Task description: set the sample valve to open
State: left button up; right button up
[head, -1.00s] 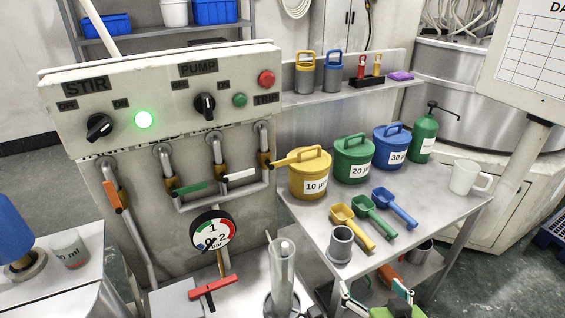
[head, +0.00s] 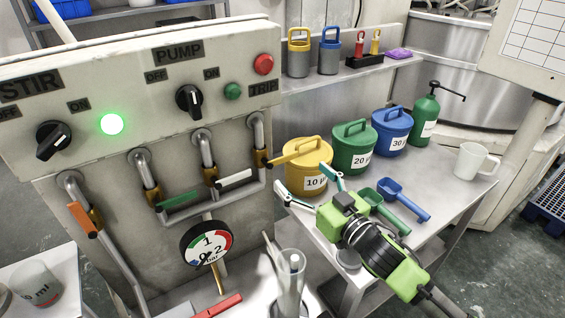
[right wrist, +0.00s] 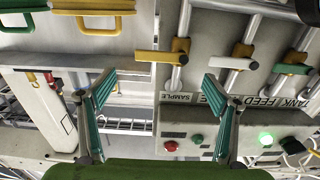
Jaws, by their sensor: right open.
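The sample valve's yellow lever (head: 286,157) is on the rightmost pipe of the panel. It lies crosswise to its upright pipe and points right, towards the yellow tub. In the right wrist view, which is upside down, the lever (right wrist: 160,57) lies beyond and between my fingertips, near the SAMPLE label (right wrist: 178,97). My right gripper (head: 300,177) is open and empty, in front of the yellow tub and a little below and right of the lever, apparently not touching it. Its two teal-padded fingers also show in the right wrist view (right wrist: 157,78). My left gripper is not in view.
Neighbouring levers are white (head: 234,180), green (head: 180,198) and orange (head: 83,219). A pressure gauge (head: 206,246) and a clear cylinder (head: 290,285) stand below. Yellow (head: 308,182), green (head: 355,157) and blue (head: 392,133) tubs crowd the bench behind my gripper.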

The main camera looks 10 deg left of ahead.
aim_at(284, 160)
jog(key=b+x, duration=0.2)
jog(key=x, duration=0.2)
jog(key=b+x, duration=0.2)
jog(key=x, duration=0.2)
jog(key=shift+a+f, duration=0.1)
jog(key=shift+f, duration=0.15)
jog(key=shift+w+a+r, duration=0.1)
jog(key=shift+w+a, duration=0.35)
jog(key=shift+w, duration=0.05)
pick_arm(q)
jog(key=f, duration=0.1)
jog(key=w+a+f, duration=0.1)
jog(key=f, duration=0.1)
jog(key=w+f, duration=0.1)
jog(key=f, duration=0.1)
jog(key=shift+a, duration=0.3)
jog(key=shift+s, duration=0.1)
pick_arm(e)
jog(key=shift+c, duration=1.4)
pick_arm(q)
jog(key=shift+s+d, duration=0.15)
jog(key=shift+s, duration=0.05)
pick_arm(e)
jog(key=c, duration=1.3)
